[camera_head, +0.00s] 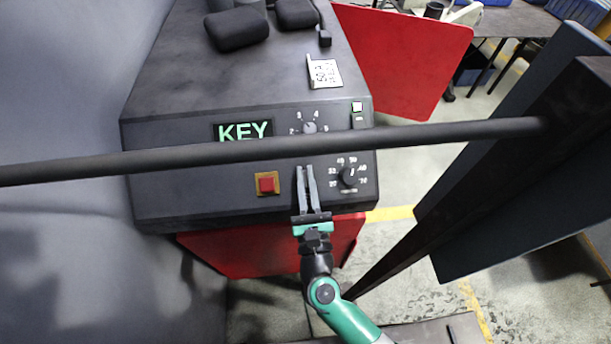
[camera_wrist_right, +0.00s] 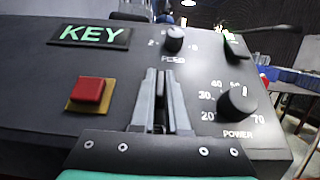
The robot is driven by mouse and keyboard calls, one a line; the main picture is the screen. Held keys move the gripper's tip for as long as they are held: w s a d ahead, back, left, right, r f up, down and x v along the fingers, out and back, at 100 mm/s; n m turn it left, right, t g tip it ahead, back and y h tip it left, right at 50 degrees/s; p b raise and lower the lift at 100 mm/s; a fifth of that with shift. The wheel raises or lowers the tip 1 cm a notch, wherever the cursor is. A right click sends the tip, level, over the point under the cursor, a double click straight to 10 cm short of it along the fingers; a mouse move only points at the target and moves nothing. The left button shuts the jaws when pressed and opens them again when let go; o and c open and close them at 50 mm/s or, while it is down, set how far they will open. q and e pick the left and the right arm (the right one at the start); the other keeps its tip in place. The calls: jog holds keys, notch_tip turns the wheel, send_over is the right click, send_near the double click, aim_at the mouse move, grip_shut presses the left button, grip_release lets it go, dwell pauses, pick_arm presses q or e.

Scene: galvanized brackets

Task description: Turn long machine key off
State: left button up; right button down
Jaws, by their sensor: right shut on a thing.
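The machine (camera_head: 160,195) is a dark grey box with a sloped control panel and a green lit KEY display (camera_head: 242,131), also seen in the wrist view (camera_wrist_right: 90,34). My right gripper (camera_head: 307,169) reaches up to the panel between the red button and the power knob. In the right wrist view its fingers (camera_wrist_right: 161,76) are close together, shut on a small dark thing at the panel. I take this to be the key, but the fingers hide most of it and its turn angle cannot be told. My left gripper is not in view.
A red square button (camera_head: 267,185) is left of the gripper. The power knob (camera_head: 348,176) is close on its right. The feed knob (camera_head: 310,128) is above it. A small switch (camera_head: 357,106) is lit at the panel's upper right. Red plates (camera_head: 400,60) flank the machine.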

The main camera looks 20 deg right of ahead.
jog(key=c, duration=0.9)
grip_release()
jog(key=shift+s, duration=0.1)
jog(key=shift+s+a+f, duration=0.15)
jog(key=shift+s+a, duration=0.05)
jog(key=shift+s, duration=0.15)
jog(key=v, duration=1)
jog(key=shift+s+p, duration=0.3)
jog(key=shift+s, duration=0.05)
